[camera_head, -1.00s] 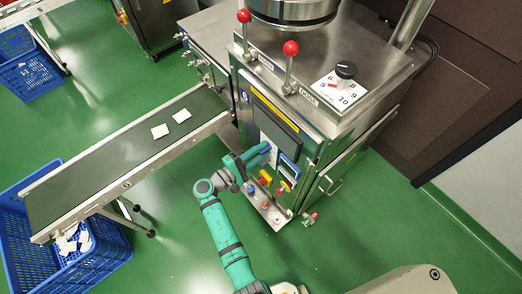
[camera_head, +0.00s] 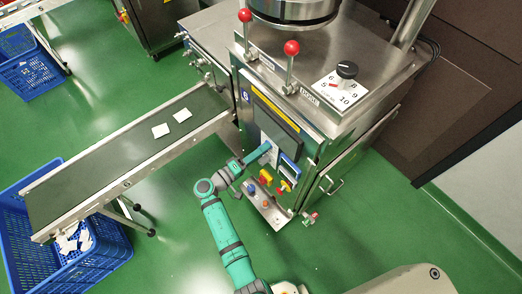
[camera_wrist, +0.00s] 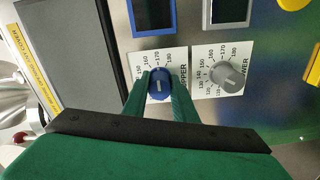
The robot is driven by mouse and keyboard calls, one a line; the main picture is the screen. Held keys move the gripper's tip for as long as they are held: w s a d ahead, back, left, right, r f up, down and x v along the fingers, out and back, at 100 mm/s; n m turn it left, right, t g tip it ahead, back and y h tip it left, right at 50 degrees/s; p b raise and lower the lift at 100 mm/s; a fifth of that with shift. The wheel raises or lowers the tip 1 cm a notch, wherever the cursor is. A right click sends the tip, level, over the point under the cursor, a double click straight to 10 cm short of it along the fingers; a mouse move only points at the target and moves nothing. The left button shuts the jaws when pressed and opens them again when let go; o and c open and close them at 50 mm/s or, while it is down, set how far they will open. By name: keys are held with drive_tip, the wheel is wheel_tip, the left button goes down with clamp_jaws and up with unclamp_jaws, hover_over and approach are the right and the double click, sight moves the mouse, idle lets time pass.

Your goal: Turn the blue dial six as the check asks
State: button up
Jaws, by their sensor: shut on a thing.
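The blue dial (camera_wrist: 159,86) sits on a white scale plate marked with numbers and a word ending in "PPER", in the wrist view. Its pale pointer line runs roughly up and down in that picture. My gripper (camera_wrist: 160,88) has its two green fingers on either side of the dial and is shut on it. In the head view my gripper (camera_head: 266,149) reaches the front panel of the steel machine (camera_head: 270,115), and the dial is hidden there. Which number the pointer marks is hard to read.
A grey dial (camera_wrist: 228,76) on its own scale plate is close to the right of the blue one. A dark screen (camera_wrist: 65,50) lies to the left. In the head view, red and yellow switches (camera_head: 265,177) and red-knobbed levers (camera_head: 291,48) stand out nearby.

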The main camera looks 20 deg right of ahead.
drive_tip(key=shift+a+f, duration=0.1)
idle(0.3)
drive_tip(key=o, duration=1)
drive_tip(key=shift+o, duration=0.2)
drive_tip(key=v, duration=1)
drive_tip(key=shift+a, duration=0.35)
drive_tip(key=shift+s, duration=0.1)
